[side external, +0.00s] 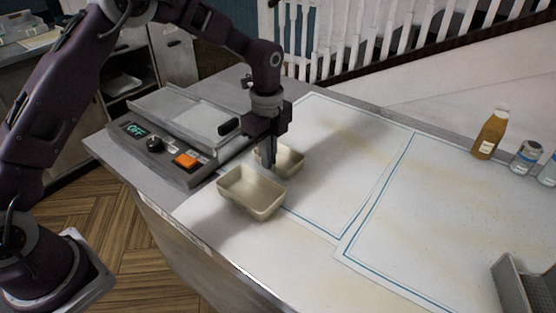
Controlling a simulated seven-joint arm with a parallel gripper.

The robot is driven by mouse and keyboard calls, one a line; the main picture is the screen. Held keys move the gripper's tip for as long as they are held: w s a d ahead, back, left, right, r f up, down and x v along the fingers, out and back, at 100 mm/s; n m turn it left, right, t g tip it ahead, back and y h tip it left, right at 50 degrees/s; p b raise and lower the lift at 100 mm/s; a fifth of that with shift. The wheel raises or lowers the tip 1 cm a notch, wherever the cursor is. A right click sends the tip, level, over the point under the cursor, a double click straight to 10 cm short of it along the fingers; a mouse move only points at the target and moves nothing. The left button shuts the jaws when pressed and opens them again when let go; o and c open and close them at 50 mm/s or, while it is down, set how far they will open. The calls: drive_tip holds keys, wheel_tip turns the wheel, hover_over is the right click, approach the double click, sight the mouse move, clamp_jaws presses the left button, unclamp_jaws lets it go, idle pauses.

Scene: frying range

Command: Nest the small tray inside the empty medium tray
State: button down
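Two beige open trays stand close together on the counter beside the frying unit. The nearer tray (252,192) looks larger, seems to be the medium one, and is empty. The other tray (292,161) is just behind it to the right and looks smaller. Its left part is hidden by my fingers and its front by the nearer tray. My gripper (268,163) points down at the left side of the smaller tray. Its fingers look close together, but I cannot tell whether they grip the tray's wall. I cannot tell whether the smaller tray is lifted.
The frying unit (180,135) with an OFF display and orange switch is left of the trays. White blue-lined mats (345,215) leave clear room to the right. An amber bottle (490,135) and small jars (526,157) stand far right. A grey metal container (528,285) is front right.

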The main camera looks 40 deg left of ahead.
idle(0.3)
drive_tip(key=shift+r, duration=2.5)
drive_tip(key=shift+n+t, duration=0.3)
drive_tip(key=shift+t, duration=0.5)
drive_tip(key=shift+s+d+r, duration=0.15)
drive_tip(key=shift+s+d, duration=0.2)
drive_tip(key=shift+s, duration=1.8)
drive_tip(key=shift+s+d+r, duration=0.15)
drive_tip(key=shift+s+d, duration=0.15)
drive_tip(key=shift+s, duration=1.85)
drive_tip(key=shift+s+d+r, duration=0.15)
drive_tip(key=shift+s+d, duration=0.2)
drive_tip(key=shift+s, duration=1.8)
drive_tip(key=shift+f, duration=1.55)
